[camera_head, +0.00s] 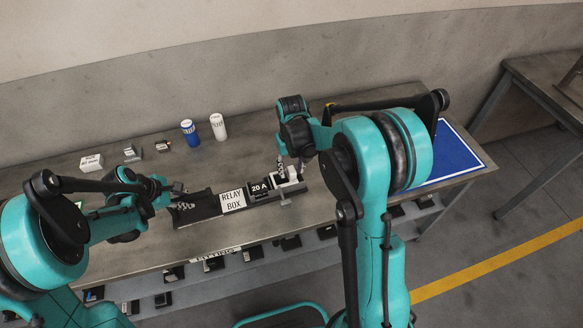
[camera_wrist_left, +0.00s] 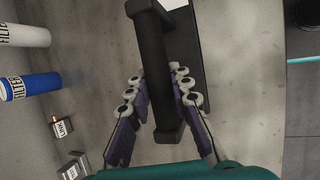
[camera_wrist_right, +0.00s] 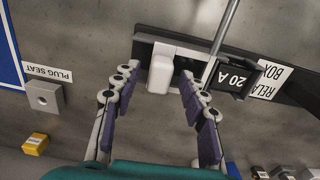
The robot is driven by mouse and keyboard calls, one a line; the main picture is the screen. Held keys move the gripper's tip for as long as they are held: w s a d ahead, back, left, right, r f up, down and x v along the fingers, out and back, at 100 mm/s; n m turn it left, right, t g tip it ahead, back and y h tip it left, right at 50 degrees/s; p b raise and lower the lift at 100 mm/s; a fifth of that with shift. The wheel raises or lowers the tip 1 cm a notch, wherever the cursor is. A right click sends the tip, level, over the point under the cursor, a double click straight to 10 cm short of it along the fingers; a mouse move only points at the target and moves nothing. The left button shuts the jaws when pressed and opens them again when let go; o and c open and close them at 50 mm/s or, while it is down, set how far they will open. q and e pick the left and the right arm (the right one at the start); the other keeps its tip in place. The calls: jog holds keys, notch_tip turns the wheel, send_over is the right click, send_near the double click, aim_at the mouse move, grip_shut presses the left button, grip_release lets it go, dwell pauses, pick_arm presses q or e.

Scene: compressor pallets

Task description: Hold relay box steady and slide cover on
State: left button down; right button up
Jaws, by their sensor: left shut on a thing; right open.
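The relay box (camera_head: 207,207) is a long dark unit on the workbench with a white RELAY BOX label (camera_head: 233,200). My left gripper (camera_head: 177,190) is shut on its black handle (camera_wrist_left: 155,50) at the left end. A black 20 A block (camera_head: 260,188) sits beside the label; it also shows in the right wrist view (camera_wrist_right: 236,77). A white piece (camera_wrist_right: 161,72), which may be the cover, stands at the right part of the unit. My right gripper (camera_wrist_right: 156,80) is open, with its fingers on either side of this piece; I cannot tell if they touch it.
A blue filter can (camera_head: 190,133) and a white one (camera_head: 218,127) stand at the back. Small parts lie at the back left. A blue mat (camera_head: 450,155) covers the right end of the workbench (camera_head: 120,235). A metal block (camera_wrist_right: 43,97) lies near a PLUG SEAT label.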

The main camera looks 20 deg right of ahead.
grip_shut()
jog(key=a, duration=0.9)
jog(key=shift+s+a, duration=0.1)
jog(key=shift+s, duration=0.1)
grip_release()
jog(key=shift+f, duration=0.1)
jog(key=shift+r, duration=0.45)
notch_tip(320, 180, up, 11)
